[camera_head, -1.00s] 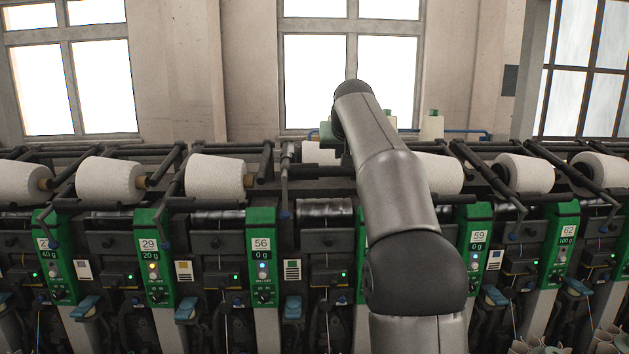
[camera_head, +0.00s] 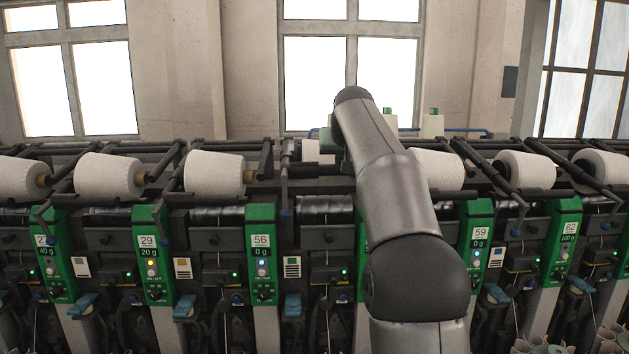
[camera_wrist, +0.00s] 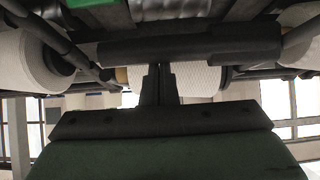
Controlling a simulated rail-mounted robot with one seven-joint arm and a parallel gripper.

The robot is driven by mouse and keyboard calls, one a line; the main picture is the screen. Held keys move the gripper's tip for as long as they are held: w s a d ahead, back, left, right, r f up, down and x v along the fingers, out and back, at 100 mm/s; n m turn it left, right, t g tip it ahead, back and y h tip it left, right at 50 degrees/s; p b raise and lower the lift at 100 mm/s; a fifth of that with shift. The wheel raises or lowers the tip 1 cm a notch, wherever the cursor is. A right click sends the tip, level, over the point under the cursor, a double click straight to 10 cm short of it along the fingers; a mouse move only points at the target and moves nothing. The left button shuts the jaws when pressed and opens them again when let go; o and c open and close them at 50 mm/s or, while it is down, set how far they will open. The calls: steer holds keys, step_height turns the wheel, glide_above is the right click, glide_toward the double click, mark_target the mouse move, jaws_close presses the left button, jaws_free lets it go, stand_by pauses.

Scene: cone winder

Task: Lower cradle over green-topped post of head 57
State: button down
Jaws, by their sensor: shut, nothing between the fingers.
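My gripper (camera_wrist: 160,75) shows in the wrist view with its narrow fingers together and nothing between them. The fingers point at a dark horizontal bar (camera_wrist: 190,48), apparently part of the cradle; whether they touch it I cannot tell. A white cone (camera_wrist: 203,79) lies behind the fingers. In the camera_head view my arm hides the gripper and most of the station between 56 and 59. A sliver of its green-topped post (camera_head: 361,262) shows left of my arm; its number is hidden. Part of a white cone (camera_head: 318,151) shows there, beside dark cradle parts.
Neighbouring green panels 56 (camera_head: 262,262) and 59 (camera_head: 477,245) flank my arm. Green-capped containers (camera_head: 432,124) stand behind the machine.

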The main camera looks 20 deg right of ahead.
steer(key=shift+f+b, duration=1)
steer(key=shift+f, duration=0.55)
steer(key=s+a+r+p, duration=0.1)
steer(key=s+r+p, duration=0.3)
steer(key=r, duration=0.3)
steer(key=shift+a+r, duration=0.1)
steer(key=s+a+f+n+g+y, duration=0.1)
steer(key=s+a+f+g, duration=0.1)
steer(key=s+a+f, duration=0.55)
steer(key=s+a+f+n+g+y, duration=0.1)
steer(key=s+a+f+g, duration=0.3)
steer(key=s+f, duration=0.65)
steer(key=s+a+f+g, duration=0.1)
steer(key=s+a+f, duration=0.2)
steer(key=s+f, duration=0.7)
steer(key=s+a+f+n+g+y, duration=0.1)
steer(key=s+a+f, duration=0.3)
steer(key=s+f, duration=0.6)
steer(key=shift+s+f+g+b, duration=0.3)
steer(key=shift+s+g+b, duration=0.2)
steer(key=shift+s, duration=0.15)
